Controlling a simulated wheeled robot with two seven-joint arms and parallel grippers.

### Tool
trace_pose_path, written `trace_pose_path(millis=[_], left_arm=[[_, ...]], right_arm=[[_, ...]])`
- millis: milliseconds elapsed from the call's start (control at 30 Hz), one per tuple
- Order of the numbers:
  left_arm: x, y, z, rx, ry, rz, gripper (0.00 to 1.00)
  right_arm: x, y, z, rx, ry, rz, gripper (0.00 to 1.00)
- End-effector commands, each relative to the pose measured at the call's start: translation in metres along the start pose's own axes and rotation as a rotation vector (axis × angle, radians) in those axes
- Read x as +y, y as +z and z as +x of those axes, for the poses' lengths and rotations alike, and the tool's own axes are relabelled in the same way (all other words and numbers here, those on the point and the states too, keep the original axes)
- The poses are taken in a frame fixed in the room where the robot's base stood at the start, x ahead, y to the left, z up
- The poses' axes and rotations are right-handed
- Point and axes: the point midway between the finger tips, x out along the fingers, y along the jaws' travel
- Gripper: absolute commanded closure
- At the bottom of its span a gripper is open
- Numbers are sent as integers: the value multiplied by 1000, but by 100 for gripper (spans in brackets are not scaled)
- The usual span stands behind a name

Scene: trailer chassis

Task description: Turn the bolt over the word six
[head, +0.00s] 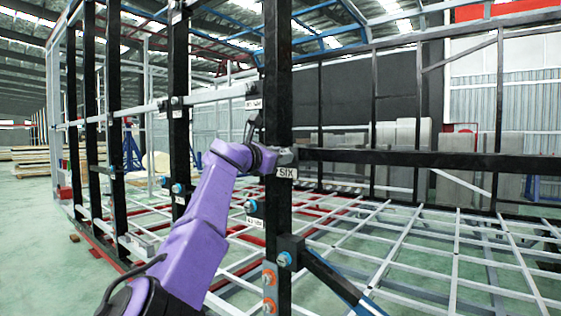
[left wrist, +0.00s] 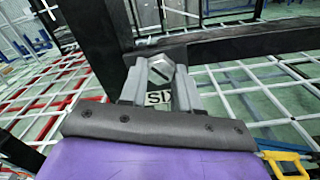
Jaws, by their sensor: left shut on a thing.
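The white label with the word SIX (head: 286,172) is on a black upright post (head: 278,70) of the trailer frame. In the left wrist view the label (left wrist: 158,98) shows between my fingers. The bolt (left wrist: 160,70), a grey head with a dark slot, sits just above the label. My left gripper (head: 287,157) is at the post directly above the label, and in the left wrist view its two fingers (left wrist: 158,80) are shut on the bolt from both sides. In the head view the gripper hides the bolt. My right gripper is not in view.
Blue bolts (head: 285,259) and orange-ringed bolts (head: 269,277) sit lower on nearby posts, some with labels (head: 254,221). A black horizontal beam (head: 400,158) runs right from the post. White floor bars (head: 455,260) lie beyond. A yellow object (left wrist: 285,165) shows at lower right.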

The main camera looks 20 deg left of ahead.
Motion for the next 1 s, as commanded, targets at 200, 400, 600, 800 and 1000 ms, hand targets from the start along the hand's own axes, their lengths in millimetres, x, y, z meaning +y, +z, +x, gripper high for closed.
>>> trace_pose_path(millis=[200,400,600,800,1000], left_arm=[[-1,-2,0,3,-3,103,99],[-1,-2,1,3,-4,151,99],[-2,-2,1,2,-5,165,99],[-2,-2,1,2,-5,164,99],[-2,-1,1,1,-5,164,43]], right_arm=[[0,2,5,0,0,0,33],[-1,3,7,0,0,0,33],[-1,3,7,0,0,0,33],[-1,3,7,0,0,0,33],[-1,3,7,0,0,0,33]])
